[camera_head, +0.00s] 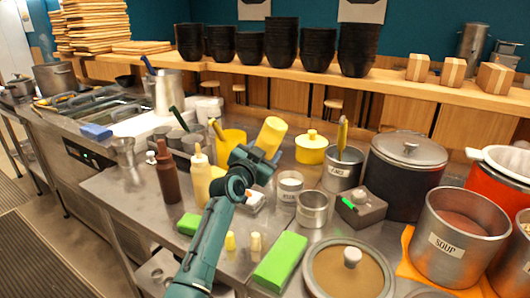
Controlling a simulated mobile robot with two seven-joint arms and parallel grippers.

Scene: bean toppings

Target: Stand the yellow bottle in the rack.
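My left gripper (258,160) is above the middle of the steel counter, and its teal arm comes in from the lower left. Its fingers appear closed around a yellow bottle (271,134), a plain cylinder tilted with its wide end up and to the right. The bottle's lower end is hidden by the gripper. A pale cream-yellow squeeze bottle (201,177) and a brown squeeze bottle (168,172) stand upright to the left of the gripper. I cannot clearly make out the rack. My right gripper is not in view.
A yellow container (230,141) stands behind the gripper and a yellow lidded pot (311,148) to its right. Steel tins, a large dark lidded pot (405,170) and a soup pot (459,237) crowd the right. Green blocks (280,260) lie in front.

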